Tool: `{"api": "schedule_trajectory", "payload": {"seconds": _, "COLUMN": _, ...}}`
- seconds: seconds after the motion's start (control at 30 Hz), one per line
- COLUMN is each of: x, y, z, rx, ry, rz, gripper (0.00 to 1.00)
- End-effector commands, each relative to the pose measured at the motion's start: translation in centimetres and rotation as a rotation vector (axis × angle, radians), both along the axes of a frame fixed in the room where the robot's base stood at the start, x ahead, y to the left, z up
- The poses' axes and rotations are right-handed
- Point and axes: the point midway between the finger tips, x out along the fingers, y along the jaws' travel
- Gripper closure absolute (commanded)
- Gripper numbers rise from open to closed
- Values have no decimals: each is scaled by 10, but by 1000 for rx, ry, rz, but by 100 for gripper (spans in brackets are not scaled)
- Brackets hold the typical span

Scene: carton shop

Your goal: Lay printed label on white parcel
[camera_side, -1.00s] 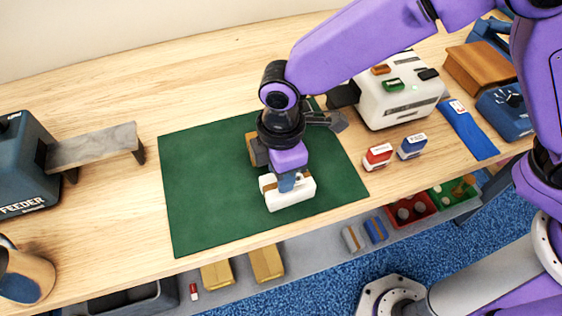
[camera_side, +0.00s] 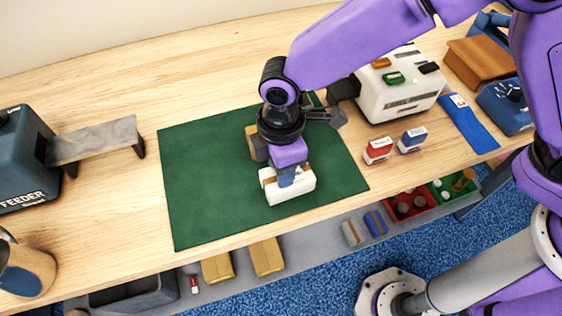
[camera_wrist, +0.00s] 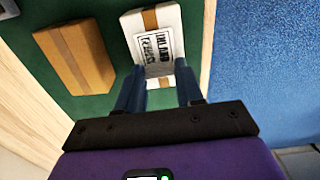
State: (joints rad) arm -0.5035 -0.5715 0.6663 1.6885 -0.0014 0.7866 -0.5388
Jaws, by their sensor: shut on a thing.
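The white parcel (camera_side: 300,189), with brown tape, lies on the green mat (camera_side: 205,190) near its front edge. It also shows in the wrist view (camera_wrist: 166,19). My gripper (camera_side: 287,184) is directly over it, pointing down. In the wrist view the printed label (camera_wrist: 155,50), white with a black-framed text, sits between the blue fingertips (camera_wrist: 160,80), which are shut on it. The label is over the parcel's top face. I cannot tell whether it touches the parcel.
A brown parcel (camera_wrist: 75,57) lies beside the white one. A red stamp (camera_side: 377,151), a blue stamp (camera_side: 411,140) and a white printer (camera_side: 395,97) stand to the right. The feeder (camera_side: 22,165) is at left. The mat's left half is clear.

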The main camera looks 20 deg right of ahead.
Motion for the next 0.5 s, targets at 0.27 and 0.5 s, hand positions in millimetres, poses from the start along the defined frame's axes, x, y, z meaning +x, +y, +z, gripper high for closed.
{"api": "schedule_trajectory", "payload": {"seconds": 0.27, "x": 0, "y": 0, "z": 0, "rx": 0, "ry": 0, "rz": 0, "gripper": 81}}
{"api": "schedule_trajectory", "payload": {"seconds": 0.5, "x": 0, "y": 0, "z": 0, "rx": -1, "ry": 0, "rz": 0, "gripper": 34}}
